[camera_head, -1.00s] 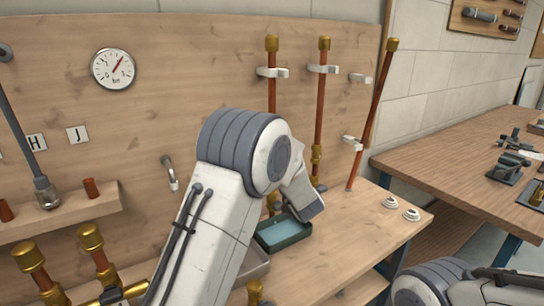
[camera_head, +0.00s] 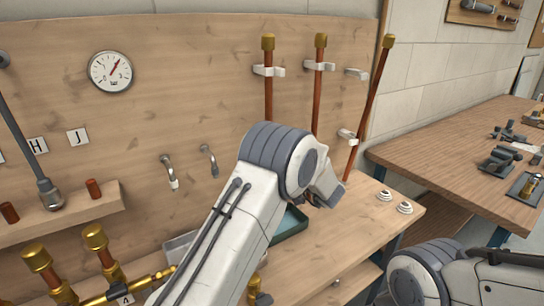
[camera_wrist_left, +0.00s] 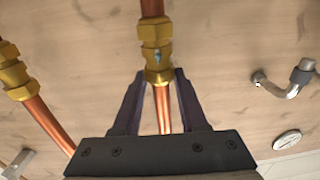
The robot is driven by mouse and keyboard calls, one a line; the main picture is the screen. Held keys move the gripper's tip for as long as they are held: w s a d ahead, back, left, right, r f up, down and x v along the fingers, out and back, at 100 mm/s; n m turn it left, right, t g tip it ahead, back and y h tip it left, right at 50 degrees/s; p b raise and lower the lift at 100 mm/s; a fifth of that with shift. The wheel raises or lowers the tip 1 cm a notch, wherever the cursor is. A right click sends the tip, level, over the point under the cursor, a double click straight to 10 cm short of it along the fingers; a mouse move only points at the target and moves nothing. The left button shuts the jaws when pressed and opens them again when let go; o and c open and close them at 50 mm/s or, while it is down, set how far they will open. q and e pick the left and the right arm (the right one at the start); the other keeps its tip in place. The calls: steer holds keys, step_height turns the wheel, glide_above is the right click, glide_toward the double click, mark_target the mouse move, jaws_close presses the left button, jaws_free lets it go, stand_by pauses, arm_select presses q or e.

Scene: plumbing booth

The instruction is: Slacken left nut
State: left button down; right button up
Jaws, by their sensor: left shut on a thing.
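In the left wrist view my left gripper (camera_wrist_left: 160,72) has its fingers on both sides of a brass nut (camera_wrist_left: 159,77), shut on it. The nut is at one end of a brass fitting (camera_wrist_left: 154,33) on a copper pipe (camera_wrist_left: 163,110), which runs between the fingers. A second brass fitting (camera_wrist_left: 14,75) is on another pipe (camera_wrist_left: 45,125) to the left, clear of the fingers. The upright left pipe (camera_head: 268,100), middle pipe (camera_head: 318,95) and tilted right pipe (camera_head: 371,110) stand against the board.
A green tray (camera_head: 292,224) lies partly behind my left arm. Two hooked spouts (camera_head: 170,172) and a gauge (camera_head: 110,71) are on the board (camera_head: 200,80). Brass-capped pipes (camera_head: 36,258) stand at lower left. A workbench (camera_head: 440,150) with tools is at right.

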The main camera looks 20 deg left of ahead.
arm_select(q)
steer(key=shift+r, duration=0.15)
steer(key=shift+c, duration=2.2)
jaws_free()
steer(key=b+v, duration=0.1)
steer(key=v, duration=0.9)
steer(key=shift+d, duration=0.15)
steer(key=shift+s, duration=0.15)
